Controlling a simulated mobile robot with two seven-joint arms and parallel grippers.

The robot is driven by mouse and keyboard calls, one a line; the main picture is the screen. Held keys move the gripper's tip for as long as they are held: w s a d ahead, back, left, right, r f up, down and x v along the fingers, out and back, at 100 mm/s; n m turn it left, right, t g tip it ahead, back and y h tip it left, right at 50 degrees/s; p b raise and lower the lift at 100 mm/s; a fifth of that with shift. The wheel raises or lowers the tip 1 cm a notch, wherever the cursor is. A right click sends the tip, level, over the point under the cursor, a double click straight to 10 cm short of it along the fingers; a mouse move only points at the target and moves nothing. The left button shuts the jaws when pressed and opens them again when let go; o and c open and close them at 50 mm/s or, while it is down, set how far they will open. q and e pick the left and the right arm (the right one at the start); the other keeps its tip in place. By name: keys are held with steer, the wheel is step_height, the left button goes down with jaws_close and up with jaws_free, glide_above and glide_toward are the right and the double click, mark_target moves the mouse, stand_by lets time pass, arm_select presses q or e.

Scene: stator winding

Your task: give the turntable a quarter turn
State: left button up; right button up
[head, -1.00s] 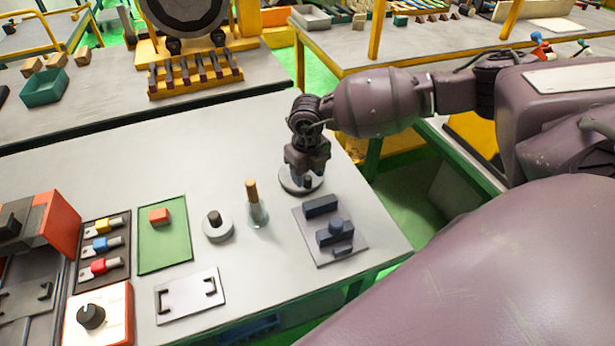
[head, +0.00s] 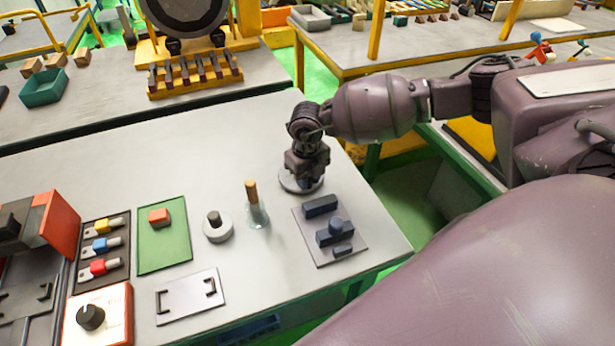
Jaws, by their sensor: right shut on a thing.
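A round grey disc, which looks like the turntable (head: 287,183), lies flat near the right end of the grey table. My right gripper (head: 304,178) points down over it and covers most of it. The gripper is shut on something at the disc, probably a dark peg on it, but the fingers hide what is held. Only the disc's left and front rim shows. My left gripper is not in view.
Close by stand a brown-topped glass bottle (head: 257,212), a grey ring with a dark peg (head: 217,228) and a plate with dark blue blocks (head: 325,252). A green mat (head: 163,245) lies further left. The table behind the bottle is clear.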

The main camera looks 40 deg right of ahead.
steer(key=shift+d+n, duration=0.15)
steer(key=shift+n, duration=0.15)
